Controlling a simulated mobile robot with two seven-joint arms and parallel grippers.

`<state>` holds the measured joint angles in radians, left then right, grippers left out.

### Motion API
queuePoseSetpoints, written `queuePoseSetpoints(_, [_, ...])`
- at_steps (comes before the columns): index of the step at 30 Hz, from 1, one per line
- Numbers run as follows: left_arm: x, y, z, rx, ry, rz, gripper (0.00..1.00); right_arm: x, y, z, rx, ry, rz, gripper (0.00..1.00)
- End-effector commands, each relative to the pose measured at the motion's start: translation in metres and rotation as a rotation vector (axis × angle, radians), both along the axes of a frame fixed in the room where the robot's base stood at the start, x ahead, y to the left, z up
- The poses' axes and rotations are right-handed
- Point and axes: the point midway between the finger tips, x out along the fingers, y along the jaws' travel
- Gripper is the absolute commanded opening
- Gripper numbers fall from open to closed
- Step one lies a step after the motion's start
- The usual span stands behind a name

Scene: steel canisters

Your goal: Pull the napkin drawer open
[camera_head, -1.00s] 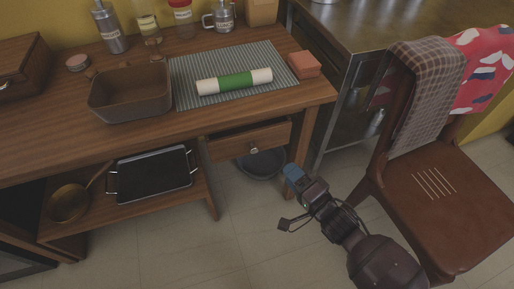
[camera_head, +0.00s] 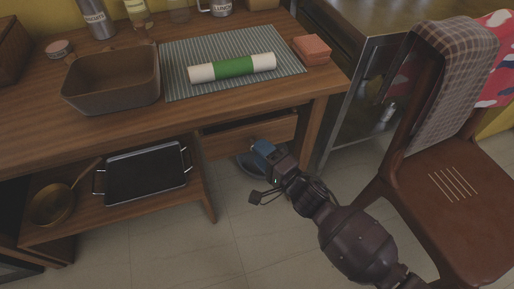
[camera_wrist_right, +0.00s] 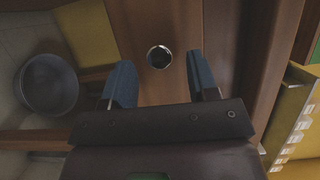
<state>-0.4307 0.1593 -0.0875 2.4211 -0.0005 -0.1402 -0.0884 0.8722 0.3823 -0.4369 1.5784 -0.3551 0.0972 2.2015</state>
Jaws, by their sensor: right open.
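The drawer (camera_head: 225,142) is a wooden front under the table's right part, with a dark gap along its top edge. Its round metal knob (camera_wrist_right: 159,57) shows in the right wrist view; in the head view my gripper covers it. My right gripper (camera_head: 260,147) is in front of the drawer. In the right wrist view its two blue fingers (camera_wrist_right: 160,74) are apart, with the knob centred between them near the fingertips. I cannot tell whether the fingers touch the knob. The drawer's inside is hardly visible. My left gripper is not in view.
The table (camera_head: 130,120) holds a brown basin (camera_head: 112,82), a striped mat (camera_head: 285,66), a green and white roll (camera_head: 232,67) and orange blocks (camera_head: 311,50). A tray (camera_head: 146,174) sits on the lower shelf. A dark bowl (camera_wrist_right: 48,84) lies below the drawer. A chair (camera_head: 450,190) stands at the right.

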Motion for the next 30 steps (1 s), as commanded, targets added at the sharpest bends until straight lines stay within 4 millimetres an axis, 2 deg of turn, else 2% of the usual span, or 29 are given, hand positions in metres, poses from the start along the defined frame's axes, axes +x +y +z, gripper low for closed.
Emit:
queuePoseSetpoints(7, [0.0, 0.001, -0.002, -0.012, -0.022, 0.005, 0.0, 0.015, 0.013, -0.002, 0.0, 0.003, 0.001, 0.54])
queuePoseSetpoints(18, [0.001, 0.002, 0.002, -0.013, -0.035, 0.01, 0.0, 0.018, 0.016, 0.0, -0.001, 0.001, 0.0, 0.54])
queuePoseSetpoints(28, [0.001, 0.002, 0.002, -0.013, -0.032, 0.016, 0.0, 0.018, 0.015, 0.0, 0.0, 0.0, 0.0, 0.04])
queuePoseSetpoints(30, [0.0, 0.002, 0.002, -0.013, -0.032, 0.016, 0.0, 0.018, 0.015, 0.0, 0.0, 0.0, 0.0, 0.0])
